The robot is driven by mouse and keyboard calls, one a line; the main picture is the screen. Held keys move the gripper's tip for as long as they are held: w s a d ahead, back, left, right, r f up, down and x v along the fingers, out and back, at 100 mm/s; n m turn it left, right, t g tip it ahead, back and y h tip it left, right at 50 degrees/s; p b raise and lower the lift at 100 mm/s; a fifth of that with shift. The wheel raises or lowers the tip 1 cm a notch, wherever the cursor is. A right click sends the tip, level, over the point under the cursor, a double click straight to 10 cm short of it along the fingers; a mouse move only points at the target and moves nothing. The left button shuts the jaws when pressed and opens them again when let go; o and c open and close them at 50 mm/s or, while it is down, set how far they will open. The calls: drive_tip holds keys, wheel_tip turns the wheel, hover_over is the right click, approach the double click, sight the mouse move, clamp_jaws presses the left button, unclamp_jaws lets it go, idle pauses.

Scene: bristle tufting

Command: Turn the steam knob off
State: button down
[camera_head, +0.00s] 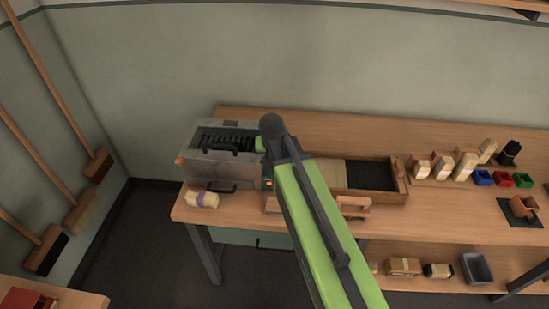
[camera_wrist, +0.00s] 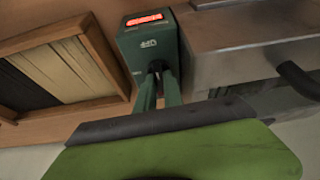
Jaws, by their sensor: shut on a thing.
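The steam knob (camera_wrist: 157,66) is a small dark part on the front of a green control box (camera_wrist: 150,38), which has a lit red display on top. In the wrist view my gripper (camera_wrist: 158,80) has its two green fingers closed on the knob, one on each side. The fingers hide most of the knob, so its turn angle cannot be read. In the head view my arm covers the knob and my fingers, and only the edge of the control box with its red display (camera_head: 268,184) shows.
The metal steamer (camera_head: 222,168) with black handles adjoins the control box; it fills the right of the wrist view. A wooden tray of bristles (camera_wrist: 115,55) lies on the other side. A wrapped bundle (camera_head: 201,199) sits at the bench's front left. Blocks and coloured bins stand far right.

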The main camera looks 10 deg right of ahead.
drive_tip(key=shift+m, duration=0.3)
idle(0.4)
drive_tip(key=c, duration=1.5)
unclamp_jaws()
drive_tip(key=shift+o, duration=0.2)
